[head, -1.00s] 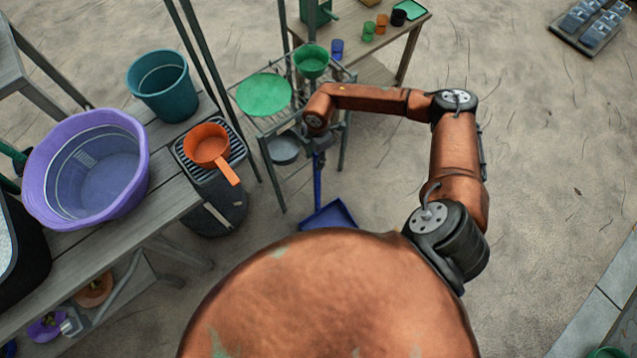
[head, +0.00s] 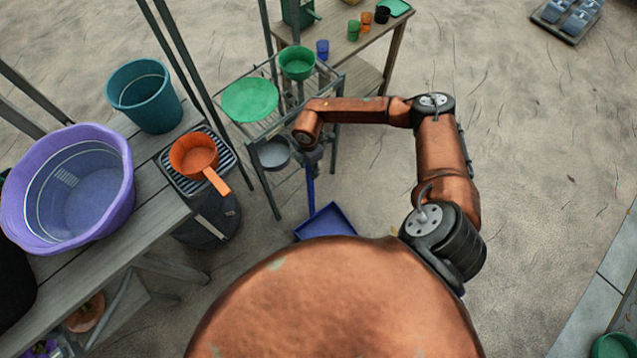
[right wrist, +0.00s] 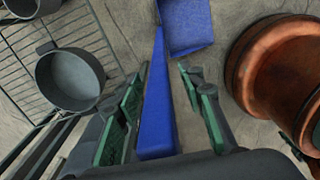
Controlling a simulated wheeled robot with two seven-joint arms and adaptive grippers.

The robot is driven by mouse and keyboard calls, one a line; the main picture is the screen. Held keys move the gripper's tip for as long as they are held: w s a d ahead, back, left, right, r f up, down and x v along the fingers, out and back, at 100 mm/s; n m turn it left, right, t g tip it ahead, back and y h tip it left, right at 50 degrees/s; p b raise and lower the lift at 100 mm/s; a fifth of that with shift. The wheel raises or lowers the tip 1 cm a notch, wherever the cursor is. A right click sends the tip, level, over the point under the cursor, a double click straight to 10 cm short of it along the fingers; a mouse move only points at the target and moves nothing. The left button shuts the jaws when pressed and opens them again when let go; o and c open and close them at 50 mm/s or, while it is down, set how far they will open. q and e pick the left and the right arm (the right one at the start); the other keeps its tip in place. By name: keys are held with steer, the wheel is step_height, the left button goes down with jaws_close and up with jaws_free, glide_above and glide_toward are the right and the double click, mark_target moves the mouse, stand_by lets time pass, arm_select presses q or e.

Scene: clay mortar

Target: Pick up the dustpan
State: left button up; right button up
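The blue dustpan (head: 326,221) has a long upright handle. Its pan is low near the floor, in front of the wire rack. In the head view my right gripper (head: 313,153) is at the top of the handle, partly hidden by my wrist. In the right wrist view the handle (right wrist: 156,115) lies between the green-padded fingers of my right gripper (right wrist: 166,75). The fingers are apart; the handle is nearer the left finger, with a clear gap to the right one. The pan (right wrist: 187,25) shows beyond the fingertips. My left gripper is out of view.
The wire rack (head: 262,126) stands close behind the handle, with a green plate (head: 250,100) on top and a grey pot (head: 272,154) below. A wooden bench with a purple tub (head: 115,205) is at left.

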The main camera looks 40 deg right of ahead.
jaws_close()
stand_by(0.8)
